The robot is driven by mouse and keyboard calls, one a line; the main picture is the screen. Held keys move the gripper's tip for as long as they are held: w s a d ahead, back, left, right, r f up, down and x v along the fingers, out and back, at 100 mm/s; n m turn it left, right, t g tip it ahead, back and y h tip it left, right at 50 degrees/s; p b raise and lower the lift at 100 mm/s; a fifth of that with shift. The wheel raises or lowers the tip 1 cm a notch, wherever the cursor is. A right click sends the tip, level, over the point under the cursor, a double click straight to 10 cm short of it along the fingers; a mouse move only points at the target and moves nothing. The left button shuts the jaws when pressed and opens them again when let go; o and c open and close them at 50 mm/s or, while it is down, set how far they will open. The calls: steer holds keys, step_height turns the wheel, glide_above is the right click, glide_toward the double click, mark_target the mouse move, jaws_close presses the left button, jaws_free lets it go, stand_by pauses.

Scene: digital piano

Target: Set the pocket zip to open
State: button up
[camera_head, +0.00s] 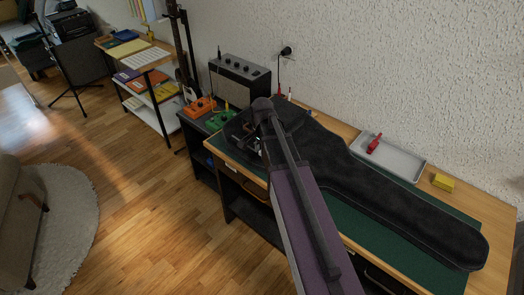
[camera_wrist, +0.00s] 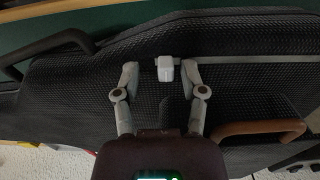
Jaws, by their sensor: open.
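A black guitar bag (camera_head: 385,190) lies flat on the green mat (camera_head: 375,245) on the desk. In the wrist view the bag's textured black fabric (camera_wrist: 75,100) fills most of the picture. A small pale zip pull (camera_wrist: 165,68) sits on a thin grey zip line (camera_wrist: 245,60) across the bag. My gripper (camera_wrist: 163,75) is open, its two fingertips on either side of the pull with visible gaps. I cannot tell how high the fingertips are above the fabric. In the head view my arm hides much of the gripper (camera_head: 248,140) and the pocket.
A brown handle (camera_wrist: 262,130) lies close to the right finger in the wrist view; a black curved handle (camera_wrist: 45,48) is at left. A grey tray (camera_head: 400,162) with a red item (camera_head: 375,143) and a yellow block (camera_head: 443,182) stand behind the bag. An amplifier (camera_head: 238,85) stands behind left.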

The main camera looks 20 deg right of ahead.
mark_target(240, 136)
steer(key=shift+w, duration=0.1)
steer(key=w+a, duration=0.1)
steer(key=w, duration=0.2)
steer(key=w+a, duration=0.2)
steer(key=w, duration=0.1)
steer(key=w+a, duration=0.2)
steer(key=w, duration=0.2)
steer(key=shift+w+a, duration=0.1)
steer(key=shift+a, duration=0.1)
steer(key=shift+r+p, duration=0.6)
step_height(240, 136, up, 13)
steer(key=p, duration=1.3)
steer(key=shift+w+a+f, duration=0.1)
steer(key=shift+w+a, duration=0.4)
steer(key=shift+w, duration=0.35)
steer(key=shift+w+a, duration=0.5)
steer(key=shift+w, duration=0.3)
steer(key=shift+s, duration=0.1)
